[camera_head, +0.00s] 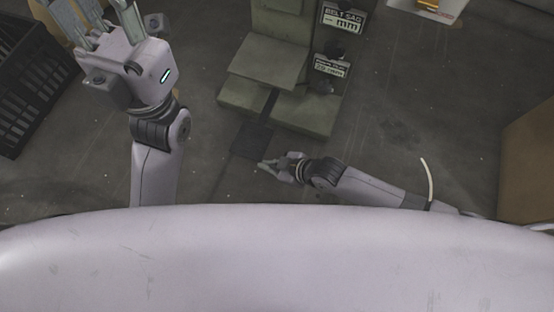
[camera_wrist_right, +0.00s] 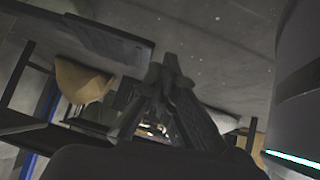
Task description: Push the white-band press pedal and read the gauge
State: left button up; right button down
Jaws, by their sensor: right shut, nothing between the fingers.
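A green press (camera_head: 280,75) stands at the top middle of the head view. A dark flat pedal (camera_head: 252,140) lies on the floor at its front. I see no white band on the part in view. My right gripper (camera_head: 264,165) is shut and empty, low beside the pedal's near right corner; I cannot tell whether it touches. In the right wrist view its fingers (camera_wrist_right: 163,85) are together, and a dark flat plate (camera_wrist_right: 108,38) is up and to the left. My left gripper (camera_head: 107,16) is at the upper left, fingers apart and empty.
The press carries signs, one reading "BELT SAG mm" (camera_head: 342,18); no gauge reading is legible. A black crate (camera_head: 30,75) is at the left, and a brown box (camera_head: 530,160) is at the right. The floor between press and brown box is clear.

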jog(key=shift+p+v, duration=0.75)
jog(key=shift+v, duration=1.3)
jog(key=shift+a+r, duration=0.1)
jog(key=shift+r, duration=0.1)
